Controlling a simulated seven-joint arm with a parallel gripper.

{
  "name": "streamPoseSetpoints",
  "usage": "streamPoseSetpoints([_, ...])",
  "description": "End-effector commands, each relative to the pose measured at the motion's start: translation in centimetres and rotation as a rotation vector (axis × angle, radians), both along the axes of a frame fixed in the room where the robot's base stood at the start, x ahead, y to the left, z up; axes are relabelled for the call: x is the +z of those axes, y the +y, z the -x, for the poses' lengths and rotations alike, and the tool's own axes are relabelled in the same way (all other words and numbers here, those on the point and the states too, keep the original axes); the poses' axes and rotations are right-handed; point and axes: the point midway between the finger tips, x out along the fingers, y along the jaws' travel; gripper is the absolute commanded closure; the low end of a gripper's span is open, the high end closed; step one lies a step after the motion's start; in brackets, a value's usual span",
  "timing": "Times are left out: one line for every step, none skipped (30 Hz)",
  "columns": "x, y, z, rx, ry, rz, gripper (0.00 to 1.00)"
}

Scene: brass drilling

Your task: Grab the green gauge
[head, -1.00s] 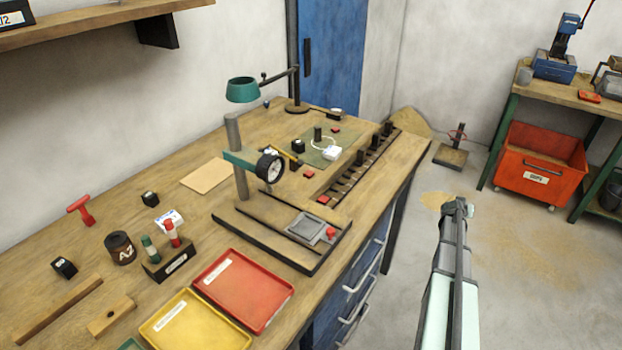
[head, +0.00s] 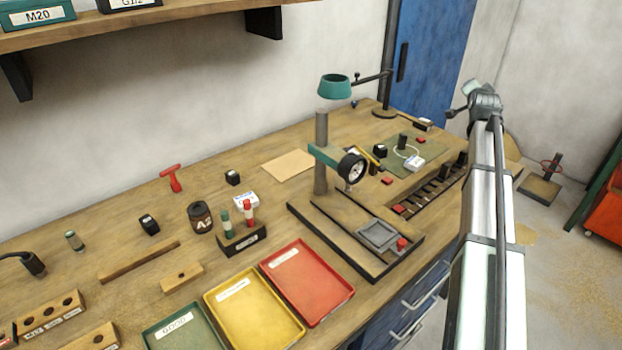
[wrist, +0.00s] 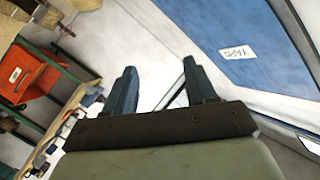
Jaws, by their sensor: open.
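The green gauge (head: 226,222) is a small upright cylinder with a green top and a pale lower part. It stands in a dark labelled block (head: 241,241) on the bench, left of a similar red gauge (head: 248,213). My gripper (wrist: 160,88) shows in the wrist view with its two fingers apart and nothing between them. It points towards the wall and the blue door, away from the bench top. In the head view my arm rises at the right, far from the gauge; the fingers cannot be made out there.
Green, yellow (head: 254,309) and red (head: 307,282) trays lie in front of the block. A dark jar (head: 201,218) stands left of it. The press stand (head: 321,155) rises to its right. A shelf (head: 150,17) overhangs at the back. A small green-topped cylinder (head: 75,240) stands farther left.

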Motion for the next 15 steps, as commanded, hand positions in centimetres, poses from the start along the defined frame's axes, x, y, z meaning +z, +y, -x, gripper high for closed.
streamPoseSetpoints([1.8,3.6,-0.6,0.041,-0.015,-0.032,0.44])
streamPoseSetpoints([2.5,5.4,-0.8,0.062,-0.019,-0.046,0.44])
streamPoseSetpoints([3.3,7.8,-1.0,0.09,-0.022,-0.062,0.44])
streamPoseSetpoints([3.8,9.6,-1.2,0.111,-0.023,-0.07,0.44])
streamPoseSetpoints([4.1,11.3,-1.3,0.13,-0.021,-0.073,0.44])
streamPoseSetpoints([4.5,13.6,-1.4,0.157,-0.016,-0.074,0.44])
streamPoseSetpoints([4.7,15.3,-1.5,0.175,-0.012,-0.072,0.44])
streamPoseSetpoints([4.9,17.0,-1.5,0.194,-0.007,-0.068,0.44])
streamPoseSetpoints([5.0,19.3,-1.5,0.219,0.002,-0.059,0.44])
streamPoseSetpoints([5.1,20.9,-1.5,0.238,0.007,-0.051,0.44])
streamPoseSetpoints([5.2,22.6,-1.4,0.256,0.014,-0.041,0.44])
streamPoseSetpoints([5.2,24.8,-1.3,0.28,0.022,-0.028,0.44])
streamPoseSetpoints([5.2,26.4,-1.2,0.297,0.03,-0.017,0.44])
streamPoseSetpoints([5.1,28.0,-1.0,0.315,0.036,-0.004,0.44])
streamPoseSetpoints([5.1,30.2,-0.8,0.339,0.044,0.013,0.44])
